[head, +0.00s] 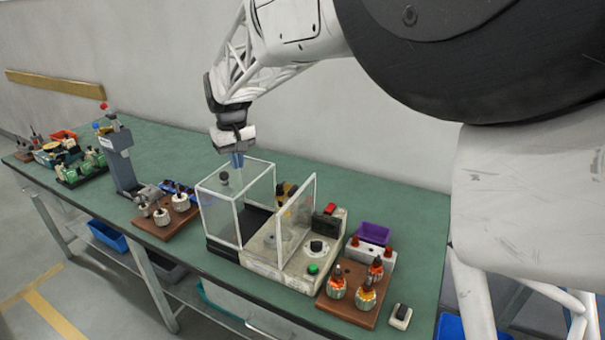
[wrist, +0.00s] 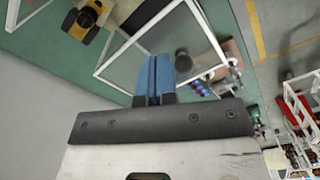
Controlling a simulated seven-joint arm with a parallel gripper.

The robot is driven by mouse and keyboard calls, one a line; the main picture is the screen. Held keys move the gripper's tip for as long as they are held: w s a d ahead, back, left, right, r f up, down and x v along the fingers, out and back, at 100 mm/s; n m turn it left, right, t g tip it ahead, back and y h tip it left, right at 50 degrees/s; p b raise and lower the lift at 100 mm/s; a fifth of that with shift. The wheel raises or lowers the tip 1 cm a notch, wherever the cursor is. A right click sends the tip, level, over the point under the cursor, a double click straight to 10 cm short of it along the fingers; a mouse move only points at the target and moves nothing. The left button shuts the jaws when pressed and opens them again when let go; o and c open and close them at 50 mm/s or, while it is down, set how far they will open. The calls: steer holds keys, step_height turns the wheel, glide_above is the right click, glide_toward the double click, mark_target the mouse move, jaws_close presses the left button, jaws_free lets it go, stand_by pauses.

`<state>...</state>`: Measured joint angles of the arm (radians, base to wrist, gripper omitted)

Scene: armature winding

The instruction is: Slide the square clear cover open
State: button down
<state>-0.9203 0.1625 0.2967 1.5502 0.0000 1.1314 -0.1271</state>
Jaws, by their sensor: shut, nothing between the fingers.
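The square clear cover (head: 236,222) is a box of clear panes with white edges. It stands over the left end of the winding machine (head: 272,262), with a dark bed showing behind and below it. A dark round knob (head: 224,179) is on the cover; in the wrist view the knob (wrist: 183,61) is just right of my fingers. My gripper (head: 237,161) is shut and empty, its blue fingers pointing down at the cover's top. In the wrist view my gripper (wrist: 158,66) overlaps the clear pane; I cannot tell if it touches.
An upright clear panel (head: 297,215) stands on the machine, right of the cover. A wooden board with copper-wound parts (head: 352,290) is at right. Another board with armatures (head: 166,218) and a grey press (head: 120,160) are at left. The green bench (head: 185,150) is clear behind.

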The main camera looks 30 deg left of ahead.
steer(key=shift+d+r, duration=0.3)
steer(key=shift+r, duration=0.55)
steer(key=shift+d, duration=0.1)
steer(key=d+r+m+t, duration=0.1)
steer(key=d+r+m, duration=0.2)
steer(key=d, duration=1.7)
steer(key=d+r+m, duration=0.3)
steer(key=d, duration=1.6)
steer(key=s+d+f+m, duration=0.3)
steer(key=s+d+f, duration=0.1)
steer(key=s+d, duration=0.6)
steer(key=s+d+f+m+t, duration=0.1)
steer(key=s+d+f+m, duration=0.2)
steer(key=s+d, duration=0.8)
steer(key=d+f, duration=0.1)
steer(key=d, duration=0.5)
steer(key=shift+t, duration=0.3)
